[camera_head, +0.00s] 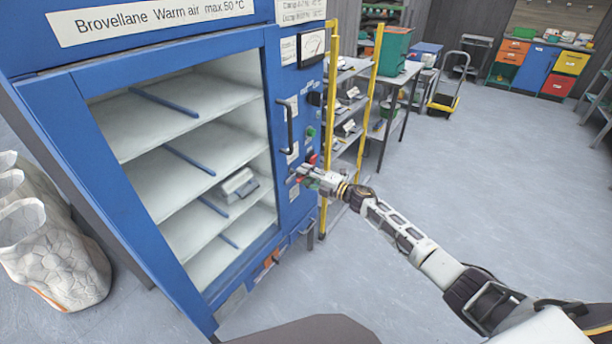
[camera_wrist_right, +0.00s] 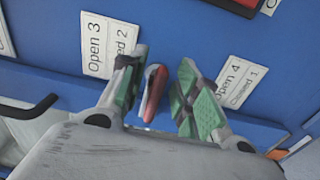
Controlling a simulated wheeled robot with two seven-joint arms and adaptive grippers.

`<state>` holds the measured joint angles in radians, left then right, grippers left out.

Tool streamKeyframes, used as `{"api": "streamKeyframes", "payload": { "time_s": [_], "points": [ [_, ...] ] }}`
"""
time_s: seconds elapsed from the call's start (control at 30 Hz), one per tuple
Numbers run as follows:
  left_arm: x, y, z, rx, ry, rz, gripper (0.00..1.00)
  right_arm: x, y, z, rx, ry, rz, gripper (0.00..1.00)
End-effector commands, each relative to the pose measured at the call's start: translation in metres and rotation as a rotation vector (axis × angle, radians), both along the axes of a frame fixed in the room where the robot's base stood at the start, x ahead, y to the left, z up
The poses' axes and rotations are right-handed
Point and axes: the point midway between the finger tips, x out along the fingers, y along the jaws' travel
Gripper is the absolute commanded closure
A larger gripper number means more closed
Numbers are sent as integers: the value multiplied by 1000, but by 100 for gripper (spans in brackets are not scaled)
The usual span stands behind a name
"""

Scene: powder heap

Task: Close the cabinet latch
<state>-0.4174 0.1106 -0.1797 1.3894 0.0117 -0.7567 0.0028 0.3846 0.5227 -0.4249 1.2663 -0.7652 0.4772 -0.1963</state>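The blue cabinet (camera_head: 115,225) stands at the left of the head view with a large door window onto its shelves. A latch lever with a red and grey handle (camera_wrist_right: 153,90) shows in the right wrist view, in front of the blue cabinet face. My right gripper (camera_head: 296,175) is at the cabinet's right-hand panel. In the wrist view its green-padded fingers (camera_wrist_right: 161,65) are spread with the lever between them, nearer the left finger and clear of the right one. The lever is mostly hidden by the gripper in the head view. My left gripper is not in view.
Labels reading "Open 3, Closed 2" (camera_wrist_right: 108,45) and "Open 4, Closed 1" (camera_wrist_right: 243,83) flank the lever. A dark vertical handle (camera_head: 288,127) is above the gripper. White sacks (camera_head: 55,255) stand left of the cabinet. A yellow-framed rack (camera_head: 368,100) stands behind.

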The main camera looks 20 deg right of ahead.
Motion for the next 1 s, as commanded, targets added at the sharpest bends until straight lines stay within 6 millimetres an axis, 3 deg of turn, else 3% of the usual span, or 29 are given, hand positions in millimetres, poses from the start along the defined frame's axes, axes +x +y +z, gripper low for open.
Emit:
{"api": "streamKeyframes", "payload": {
  "time_s": [0.37, 1.0],
  "points": [
    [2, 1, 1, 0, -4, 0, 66, -8, -6, -1, -1, 1, 0, 68],
    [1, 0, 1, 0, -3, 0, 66, -54, -42, -1, -1, 1, 0, 68]
  ]
}}
